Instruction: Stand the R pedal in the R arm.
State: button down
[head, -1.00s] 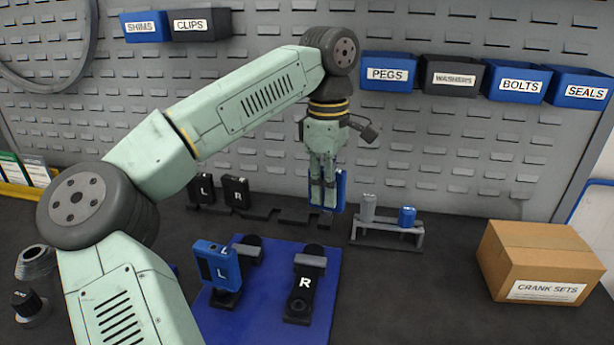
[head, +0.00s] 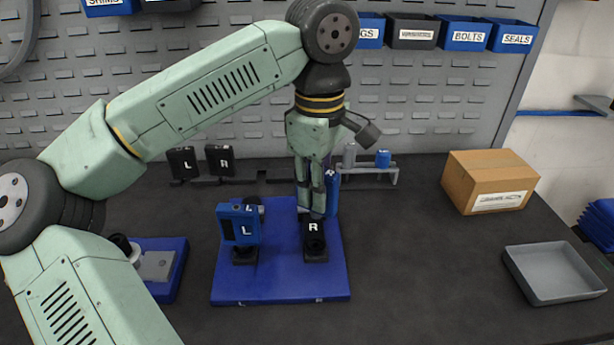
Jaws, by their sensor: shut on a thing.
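My gripper (head: 317,208) is shut on a blue pedal (head: 333,188), whose lettering I cannot read. The pedal is upright, partly hidden behind the fingers. The R arm (head: 315,242), black with a white R, stands on the right of the blue mat (head: 285,285). My fingertips are in line with the top of the R arm; whether the pedal touches it is hidden. A blue L pedal (head: 239,222) stands at the black L arm (head: 244,257) on the left of the mat.
Black L (head: 182,163) and R (head: 220,160) pieces stand in a rack at the back. A small grey stand (head: 378,172) with a grey and a blue cylinder is behind my gripper. A cardboard box (head: 490,182) and an empty grey tray (head: 556,272) are on the right.

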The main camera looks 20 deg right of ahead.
aim_at(316, 217)
jog(key=shift+s+a, duration=0.15)
jog(key=shift+s, duration=0.1)
jog(key=shift+f+b, duration=2.15)
jog(key=shift+f, duration=0.8)
jog(key=shift+f+b, duration=0.5)
jog(key=shift+f, duration=0.05)
jog(key=c, duration=1.4)
grip_release()
